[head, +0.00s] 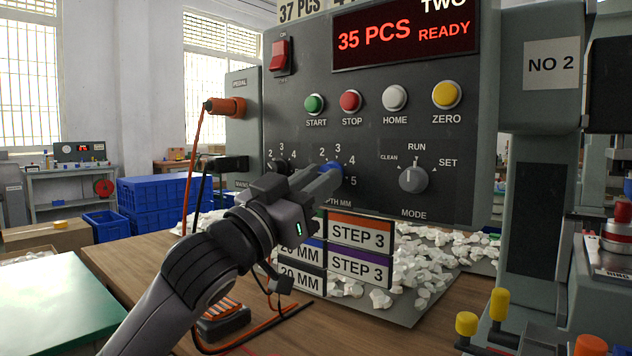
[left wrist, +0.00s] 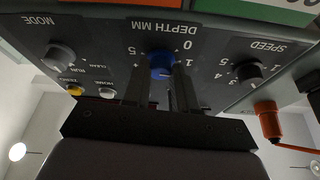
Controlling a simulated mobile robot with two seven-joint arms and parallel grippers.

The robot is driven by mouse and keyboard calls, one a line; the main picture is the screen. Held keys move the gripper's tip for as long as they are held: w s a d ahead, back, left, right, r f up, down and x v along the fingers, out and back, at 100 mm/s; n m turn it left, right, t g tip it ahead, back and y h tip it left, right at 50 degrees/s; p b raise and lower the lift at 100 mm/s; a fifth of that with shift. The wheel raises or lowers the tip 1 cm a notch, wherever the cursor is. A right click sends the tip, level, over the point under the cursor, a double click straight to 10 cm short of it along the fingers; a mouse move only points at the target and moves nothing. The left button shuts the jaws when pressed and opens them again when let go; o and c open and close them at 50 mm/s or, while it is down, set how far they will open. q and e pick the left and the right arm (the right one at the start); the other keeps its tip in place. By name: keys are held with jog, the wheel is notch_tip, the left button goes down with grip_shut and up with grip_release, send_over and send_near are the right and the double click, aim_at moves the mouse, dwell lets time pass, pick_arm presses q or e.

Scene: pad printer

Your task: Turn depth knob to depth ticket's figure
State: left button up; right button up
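The blue depth knob (head: 331,170) sits on the dark panel, within a dial whose figures 2, 3, 4 and 5 show in the head view. The gripper hides part of the dial and knob. In the left wrist view the panel is upside down, and the blue knob (left wrist: 162,66) fills the gap between the fingers. My left gripper (head: 318,181) appears shut on it. The knob's pointer cannot be read. Below hang cards: an orange-topped STEP 3 card (head: 360,236), a purple-topped STEP 3 card (head: 358,267) and 20 MM cards (head: 301,281). Which is the depth ticket is unclear.
The mode knob (head: 413,179) is right of the depth knob, pointing near RUN. Coloured buttons (head: 350,101) sit above, under a display (head: 404,36) reading 35 PCS READY. The speed knob (left wrist: 248,73) is close beside the gripper. White pieces (head: 440,250) lie below.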

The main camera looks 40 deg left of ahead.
pick_arm(q)
grip_shut()
jog(key=shift+m, duration=0.3)
